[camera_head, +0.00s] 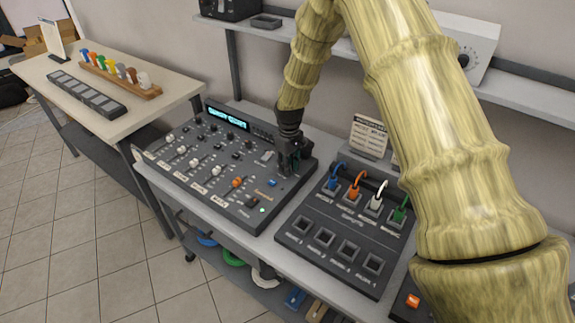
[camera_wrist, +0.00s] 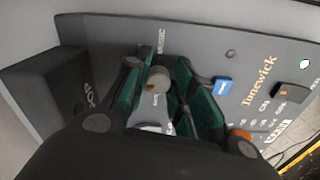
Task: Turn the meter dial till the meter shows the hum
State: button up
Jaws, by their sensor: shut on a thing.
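The grey mixing desk (camera_head: 215,190) stands on the table, with lit cyan meter screens (camera_head: 228,116) at its back edge; their readout is too small to read. My gripper (camera_head: 288,168) reaches down over the desk's right back part. In the wrist view my gripper (camera_wrist: 160,95) has its green-sided fingers on either side of a round, pale grey dial (camera_wrist: 158,79) with an orange-brown mark. It is shut on this dial, which I take for the meter dial. The fingers hide part of the dial, and the small label beside it is hard to read.
A patch box (camera_head: 340,235) with blue, orange, white and green plugs stands close to the right of the desk. A lettered card (camera_head: 369,136) stands behind it. A blue button (camera_wrist: 222,87) lies close to my fingers. A shelf (camera_head: 515,86) runs along the wall.

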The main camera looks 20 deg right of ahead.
jog(key=shift+w+a+f, duration=0.1)
jog(key=shift+w+a, duration=0.1)
jog(key=shift+w, duration=0.05)
grip_shut()
grip_release()
jog(key=shift+a, duration=0.1)
grip_shut()
jog(key=shift+f+m, duration=0.1)
jog(key=shift+m, duration=0.2)
jog(key=m+b, duration=0.1)
jog(key=m, duration=0.2)
jog(key=shift+m, duration=2.4)
